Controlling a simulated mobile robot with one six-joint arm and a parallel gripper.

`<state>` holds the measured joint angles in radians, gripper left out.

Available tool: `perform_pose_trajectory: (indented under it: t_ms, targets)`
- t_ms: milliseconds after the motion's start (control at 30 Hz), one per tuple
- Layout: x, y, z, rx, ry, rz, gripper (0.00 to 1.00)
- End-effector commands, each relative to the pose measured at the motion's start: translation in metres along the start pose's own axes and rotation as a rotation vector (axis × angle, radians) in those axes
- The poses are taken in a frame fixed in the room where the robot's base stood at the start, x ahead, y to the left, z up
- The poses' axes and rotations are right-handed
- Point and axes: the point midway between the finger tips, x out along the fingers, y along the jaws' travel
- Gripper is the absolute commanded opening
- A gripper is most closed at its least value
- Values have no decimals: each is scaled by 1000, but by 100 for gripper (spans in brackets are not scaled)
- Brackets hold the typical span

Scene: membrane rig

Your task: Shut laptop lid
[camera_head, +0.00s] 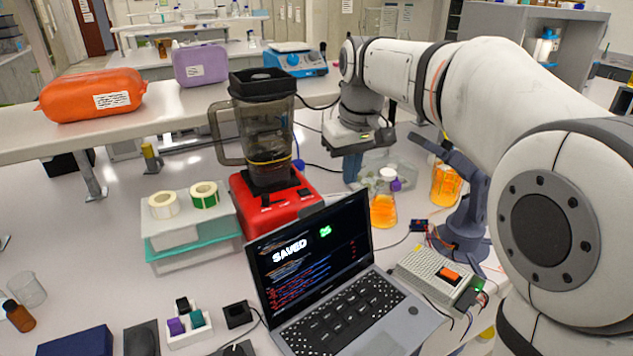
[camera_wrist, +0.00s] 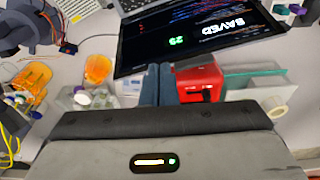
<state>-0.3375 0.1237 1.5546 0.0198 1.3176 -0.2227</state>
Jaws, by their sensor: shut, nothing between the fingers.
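The laptop (camera_head: 330,290) stands open on the bench in the lower middle of the head view. Its lid (camera_head: 309,250) is raised, with a lit screen reading "SAVED", and its keyboard (camera_head: 345,318) faces up. In the wrist view the lid (camera_wrist: 200,38) shows upside down at the top. My gripper (camera_head: 352,168) hangs above the bench behind the laptop, apart from the lid. In the wrist view its two dark blue fingers (camera_wrist: 156,85) are together and empty, pointing toward the lid's edge.
A red blender (camera_head: 270,195) stands behind the lid to the left. An orange-filled flask (camera_head: 383,208) stands behind it to the right. A small blue-grey arm (camera_head: 465,215) and a grey box (camera_head: 437,275) are right of the laptop. Stacked boxes (camera_head: 190,235) stand at left.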

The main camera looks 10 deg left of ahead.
Motion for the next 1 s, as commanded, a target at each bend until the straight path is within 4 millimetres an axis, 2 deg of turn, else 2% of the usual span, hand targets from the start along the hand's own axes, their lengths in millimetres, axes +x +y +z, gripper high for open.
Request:
perform_pose_trajectory:
  t_ms: [33,100,200,300,400,567,667,1000]
  targets:
    - [3,-12,-25,-50,-12,-9,0]
    - [5,-27,-51,-107,-24,-19,0]
    - [8,-45,-78,-173,-39,-30,0]
    - [11,-59,-95,-217,-47,-37,0]
    - [13,-67,-103,-241,-53,-42,0]
    - [23,-69,-104,-247,-55,-43,0]
    - [39,-69,-103,-246,-56,-43,0]
    - [111,-71,-98,-245,-57,-43,0]
